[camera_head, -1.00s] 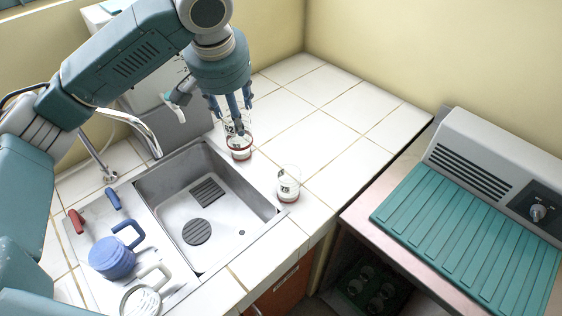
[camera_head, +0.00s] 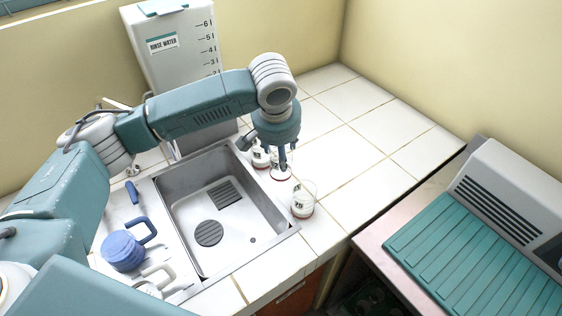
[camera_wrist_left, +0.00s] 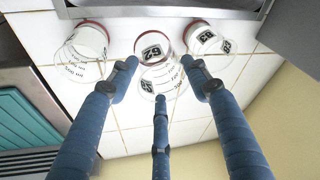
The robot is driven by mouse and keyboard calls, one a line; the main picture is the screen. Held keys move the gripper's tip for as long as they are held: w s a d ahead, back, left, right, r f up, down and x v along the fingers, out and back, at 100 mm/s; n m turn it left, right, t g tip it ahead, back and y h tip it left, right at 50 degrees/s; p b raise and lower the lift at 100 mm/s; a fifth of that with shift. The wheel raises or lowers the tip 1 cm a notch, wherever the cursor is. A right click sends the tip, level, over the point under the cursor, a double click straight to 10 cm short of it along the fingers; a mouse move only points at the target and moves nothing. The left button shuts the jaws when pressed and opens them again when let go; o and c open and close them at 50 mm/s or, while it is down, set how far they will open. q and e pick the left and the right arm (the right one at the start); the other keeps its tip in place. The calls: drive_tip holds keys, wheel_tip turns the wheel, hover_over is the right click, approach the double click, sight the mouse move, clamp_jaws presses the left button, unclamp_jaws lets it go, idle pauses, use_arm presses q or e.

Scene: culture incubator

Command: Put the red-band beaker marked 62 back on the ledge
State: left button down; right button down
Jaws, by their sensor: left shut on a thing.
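The red-band beaker marked 62 (camera_wrist_left: 153,52) is in the middle of three similar beakers in the left wrist view. It is clear glass with a red rim band and a black-and-white label. My left gripper (camera_wrist_left: 160,78) has its blue fingers closed around it from above. In the head view, my left gripper (camera_head: 281,158) holds the beaker (camera_head: 281,173) upright over the white tiled ledge (camera_head: 340,165) right of the sink. I cannot tell whether its base touches the tiles. My right gripper is not in view.
Beakers stand close on both sides: one (camera_head: 260,157) on the far side, one (camera_head: 303,200) on the near side. The sink (camera_head: 222,215) lies left. A rinse water tank (camera_head: 175,60) stands behind. Tiles to the right are clear.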

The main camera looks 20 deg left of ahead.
use_arm(q)
drive_tip(key=shift+f, duration=0.35)
wheel_tip(320, 180, down, 3)
drive_tip(key=shift+f+p, duration=0.15)
drive_tip(key=shift+p, duration=0.15)
drive_tip(key=shift+f, duration=0.5)
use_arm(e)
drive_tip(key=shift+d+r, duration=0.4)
use_arm(q)
drive_tip(key=c, duration=0.8)
unclamp_jaws()
drive_tip(key=shift+f, duration=0.1)
drive_tip(key=shift+c, duration=0.2)
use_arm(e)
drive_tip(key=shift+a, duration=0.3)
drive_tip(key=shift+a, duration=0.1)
